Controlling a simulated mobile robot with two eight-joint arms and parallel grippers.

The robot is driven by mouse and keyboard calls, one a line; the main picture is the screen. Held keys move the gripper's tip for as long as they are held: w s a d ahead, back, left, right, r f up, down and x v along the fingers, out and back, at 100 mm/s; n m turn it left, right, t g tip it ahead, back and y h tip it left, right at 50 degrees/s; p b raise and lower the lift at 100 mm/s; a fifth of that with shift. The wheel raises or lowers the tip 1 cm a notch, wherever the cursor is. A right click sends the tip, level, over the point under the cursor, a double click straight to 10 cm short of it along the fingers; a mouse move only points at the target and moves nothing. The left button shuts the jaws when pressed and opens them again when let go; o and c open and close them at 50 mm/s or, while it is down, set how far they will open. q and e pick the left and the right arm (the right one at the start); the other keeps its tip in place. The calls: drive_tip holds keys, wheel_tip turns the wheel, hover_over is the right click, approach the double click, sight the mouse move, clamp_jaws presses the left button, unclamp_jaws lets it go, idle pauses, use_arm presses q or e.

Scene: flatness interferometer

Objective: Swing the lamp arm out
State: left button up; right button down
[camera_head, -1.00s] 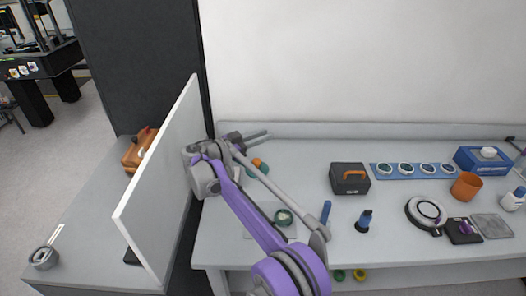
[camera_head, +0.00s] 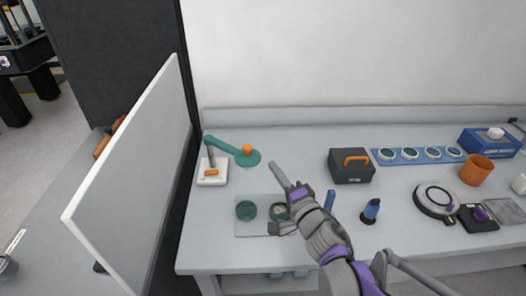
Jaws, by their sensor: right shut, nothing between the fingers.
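The teal lamp arm (camera_head: 225,146) stands at the left of the bench. It reaches left from a round teal base (camera_head: 252,161) with an orange knob (camera_head: 247,149) on top. Its outer end, with a dark stem hanging down, is over a white block (camera_head: 212,178) that has an orange bar in front. My right gripper (camera_head: 275,170) is shut and empty, to the right of the lamp base and apart from it, above the bench. My left gripper is not in view.
A grey plate (camera_head: 260,229) with dark green discs lies below my right gripper. A white upright panel (camera_head: 135,180) borders the bench's left side. A dark box with an orange handle (camera_head: 350,167), a blue bottle (camera_head: 370,211) and a ring-shaped device (camera_head: 435,199) stand to the right.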

sight(258, 156)
drive_tip(key=x, duration=1)
drive_tip(key=shift+s+r+p, duration=0.1)
drive_tip(key=shift+p, duration=0.3)
drive_tip(key=shift+s+a, duration=0.1)
